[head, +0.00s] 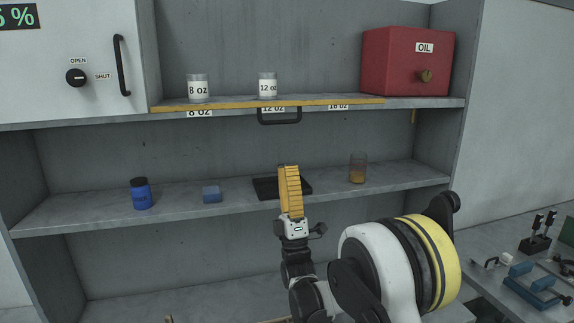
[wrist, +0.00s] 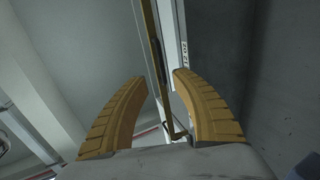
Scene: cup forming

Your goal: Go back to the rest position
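My gripper (head: 289,180) is in front of the middle shelf, with its yellow fingers pointing up, overlapping the black tray (head: 266,188) in the head view. In the wrist view the two yellow fingers (wrist: 160,88) stand apart with nothing held between them. Behind them, a yellow edge and a strip with lettering run up the picture. My arm's white, black and yellow joint fills the lower right of the head view.
The upper shelf holds the 8 oz cup (head: 198,88), 12 oz cup (head: 267,85) and red OIL box (head: 407,62). A black handle (head: 280,121) hangs below.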

